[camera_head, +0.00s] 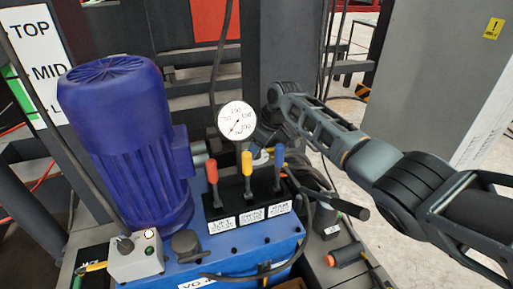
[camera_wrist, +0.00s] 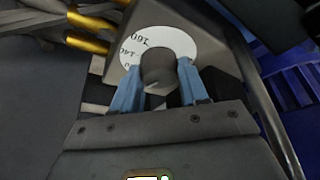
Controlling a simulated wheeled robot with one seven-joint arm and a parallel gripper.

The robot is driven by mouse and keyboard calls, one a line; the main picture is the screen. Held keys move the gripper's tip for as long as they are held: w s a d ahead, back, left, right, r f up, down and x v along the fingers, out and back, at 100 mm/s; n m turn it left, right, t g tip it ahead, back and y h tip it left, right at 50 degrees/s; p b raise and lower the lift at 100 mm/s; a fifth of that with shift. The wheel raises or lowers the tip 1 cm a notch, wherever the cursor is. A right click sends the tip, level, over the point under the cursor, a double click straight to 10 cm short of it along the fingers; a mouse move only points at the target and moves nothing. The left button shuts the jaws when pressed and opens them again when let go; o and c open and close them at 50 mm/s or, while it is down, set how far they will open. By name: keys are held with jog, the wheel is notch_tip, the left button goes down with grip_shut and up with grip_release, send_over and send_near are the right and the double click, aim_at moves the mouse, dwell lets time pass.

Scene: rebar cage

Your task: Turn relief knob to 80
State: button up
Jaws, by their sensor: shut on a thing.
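The relief knob (camera_wrist: 158,66) is a dark grey cylinder in the wrist view, in front of a round white dial plate (camera_wrist: 186,42) with black numerals. The numerals are upside down and partly covered, so I cannot read the setting. My gripper (camera_wrist: 157,88) has its two blue fingers on either side of the knob, shut on it. The knob is hidden there.
A blue motor (camera_head: 125,140) stands at the left. Red, yellow and blue levers (camera_head: 247,165) rise from the blue power unit (camera_head: 240,245) in front of the gauge. A grey control box (camera_head: 135,258) sits at front left. Brass fittings (camera_wrist: 88,22) are close to my gripper.

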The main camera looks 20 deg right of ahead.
jog(key=shift+c, duration=0.7)
jog(key=shift+f+n+b, duration=0.1)
jog(key=shift+n+b, duration=0.2)
jog(key=shift+b, duration=0.05)
jog(key=shift+w+f+n+g+y+b, duration=0.15)
jog(key=shift+n+g+y+b, duration=0.2)
jog(key=shift+n+b, duration=0.6)
jog(key=n+g+b, duration=0.1)
jog(key=n+b, duration=0.1)
jog(key=b, duration=0.1)
jog(key=n+b, duration=0.2)
jog(key=b, duration=0.1)
jog(key=shift+f+n+g+y, duration=0.1)
jog(key=shift+n+g+y, duration=0.15)
jog(key=shift+g+y, duration=0.1)
jog(key=n+g+b, duration=0.1)
jog(key=n+b, duration=0.2)
jog(key=b, duration=0.3)
jog(key=shift+w+d, duration=0.1)
jog(key=shift+w, duration=0.05)
jog(key=shift+r+n+g+b, duration=0.25)
jog(key=shift+n+b, duration=0.35)
jog(key=shift+b, duration=0.4)
jog(key=shift+r, duration=0.1)
